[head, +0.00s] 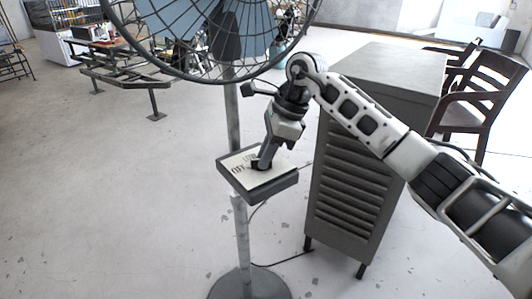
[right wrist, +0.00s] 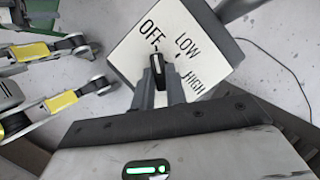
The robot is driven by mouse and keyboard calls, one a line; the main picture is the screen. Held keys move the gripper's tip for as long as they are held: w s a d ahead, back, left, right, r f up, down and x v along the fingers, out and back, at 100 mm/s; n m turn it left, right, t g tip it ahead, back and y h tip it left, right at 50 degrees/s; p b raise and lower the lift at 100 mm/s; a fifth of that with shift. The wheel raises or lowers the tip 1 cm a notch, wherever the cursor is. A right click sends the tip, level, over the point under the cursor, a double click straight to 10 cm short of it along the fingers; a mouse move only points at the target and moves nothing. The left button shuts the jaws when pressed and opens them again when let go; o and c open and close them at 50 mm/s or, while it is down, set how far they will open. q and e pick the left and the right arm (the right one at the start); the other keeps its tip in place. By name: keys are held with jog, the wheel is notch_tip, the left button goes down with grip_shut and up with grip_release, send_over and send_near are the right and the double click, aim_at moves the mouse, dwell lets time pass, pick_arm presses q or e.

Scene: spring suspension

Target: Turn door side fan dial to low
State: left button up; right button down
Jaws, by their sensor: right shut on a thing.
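The fan control box (head: 284,183) is a grey box with a white face on the pole of a tall fan (head: 232,90). In the right wrist view, its white face (right wrist: 215,65) reads OFF, LOW and HIGH. The small black dial (right wrist: 157,66) sits below OFF and its upper end points roughly toward OFF. My right gripper (head: 260,164) reaches down onto the box's face. In the right wrist view, the two fingers of this gripper (right wrist: 158,88) are shut on the dial, one on each side. The dial is mostly hidden in the head view. My left gripper is not in view.
A grey louvred cabinet (head: 355,190) stands close to the right of the fan box, beneath my right arm. The fan's round base (head: 250,286) rests on the floor, with a cable beside it. Dark chairs (head: 490,105) stand beyond the cabinet. Open floor lies to the left.

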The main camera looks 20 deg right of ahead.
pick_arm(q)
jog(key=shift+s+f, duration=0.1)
pick_arm(e)
jog(key=shift+m, duration=0.7)
jog(key=m+t, duration=0.1)
jog(key=m, duration=0.2)
jog(key=shift+s+t+h+b, duration=0.2)
jog(key=shift+t+h+b, duration=0.1)
jog(key=shift+t, duration=0.1)
jog(key=m+h, duration=0.1)
jog(key=m, duration=0.1)
jog(key=shift+a+m+t, duration=0.15)
jog(key=shift+m+t, duration=0.15)
jog(key=shift+m, duration=0.1)
jog(key=shift+s+a+m+t+h+b, duration=0.1)
jog(key=shift+m+t+h+b, duration=0.35)
jog(key=shift+m, duration=0.75)
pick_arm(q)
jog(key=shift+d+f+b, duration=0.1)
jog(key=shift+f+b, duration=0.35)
pick_arm(e)
jog(key=shift+m+h, duration=0.25)
jog(key=shift+m, duration=0.85)
jog(key=c, duration=1.4)
grip_release()
jog(key=shift+c, duration=0.2)
